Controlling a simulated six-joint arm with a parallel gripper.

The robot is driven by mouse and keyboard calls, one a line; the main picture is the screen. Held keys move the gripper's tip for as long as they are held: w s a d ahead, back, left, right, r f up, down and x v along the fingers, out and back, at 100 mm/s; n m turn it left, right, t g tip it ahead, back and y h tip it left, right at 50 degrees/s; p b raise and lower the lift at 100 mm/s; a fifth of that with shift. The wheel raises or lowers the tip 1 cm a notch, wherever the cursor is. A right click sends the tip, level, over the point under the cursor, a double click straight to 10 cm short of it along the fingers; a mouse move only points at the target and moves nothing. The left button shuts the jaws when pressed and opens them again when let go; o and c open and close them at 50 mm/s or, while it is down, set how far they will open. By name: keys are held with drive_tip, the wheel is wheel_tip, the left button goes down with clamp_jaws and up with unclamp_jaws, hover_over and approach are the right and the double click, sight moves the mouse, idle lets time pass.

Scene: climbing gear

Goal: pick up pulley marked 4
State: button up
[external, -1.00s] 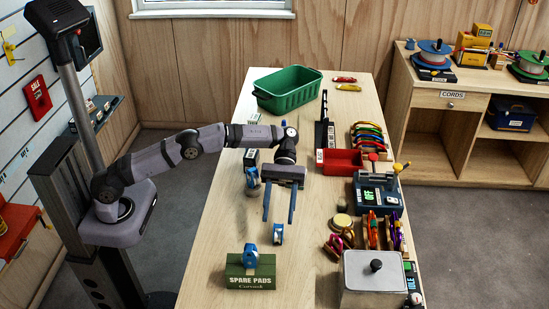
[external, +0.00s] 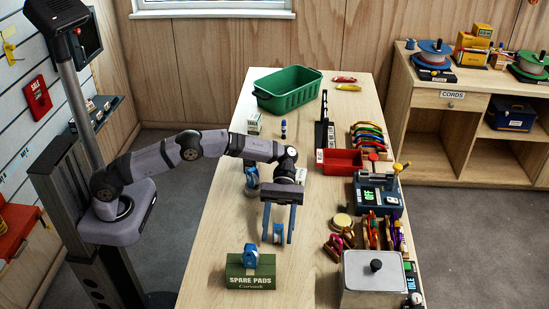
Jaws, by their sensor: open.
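Three small blue pulleys show on or near the table, and any number on them is too small to read. One pulley (external: 278,232) stands on the table between the fingers of my gripper (external: 278,238). My gripper is open and points down, with a blue finger on each side of this pulley. I cannot tell whether a finger touches it. Another pulley (external: 250,256) sits on the green spare pads box (external: 250,276) in front. A third pulley (external: 251,177) stands behind my gripper, to the left, partly hidden by my arm.
A green bin (external: 288,97) stands at the back. A red tray (external: 343,163), a scale-like device (external: 377,192), carabiners (external: 369,140) and a lidded metal box (external: 374,278) line the right side. The front left tabletop is clear.

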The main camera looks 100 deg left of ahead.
sight(278, 237)
drive_tip(key=shift+p+x, duration=0.55)
drive_tip(key=shift+x, duration=1.5)
drive_tip(key=shift+w+r, duration=0.1)
clamp_jaws()
drive_tip(key=c, duration=1.2)
unclamp_jaws()
drive_tip(key=shift+r, duration=0.15)
drive_tip(key=shift+o, duration=0.2)
wheel_tip(278, 237, up, 10)
drive_tip(key=b, duration=0.1)
